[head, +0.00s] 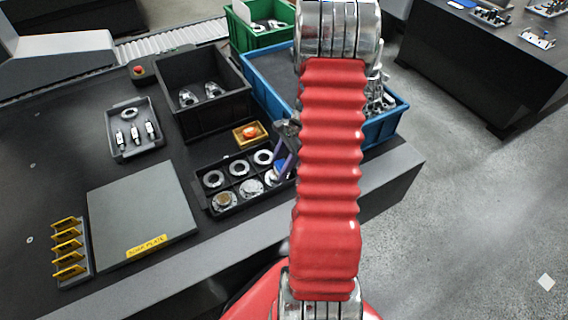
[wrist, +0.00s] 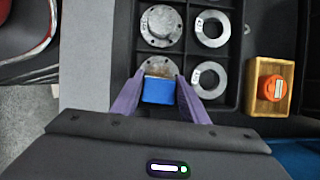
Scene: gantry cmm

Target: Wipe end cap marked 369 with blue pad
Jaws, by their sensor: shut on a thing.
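My gripper (wrist: 160,80) has purple fingers and is shut on the blue pad (wrist: 159,92). In the head view the blue pad (head: 281,168) shows at the right end of the black compartment tray (head: 205,200), partly hidden by my arm. In the wrist view the pad overlaps the near part of a grey metal end cap (wrist: 158,65); I cannot tell whether they touch. Another end cap (wrist: 161,25) lies in the neighbouring compartment.
Light rings (head: 239,168) fill the tray's back row. A wooden box (head: 239,141) with an orange-topped item stands behind it. A black bin (head: 216,114), a blue bin (head: 390,118) and a flat plate (head: 142,212) are nearby. The table edge is close in front.

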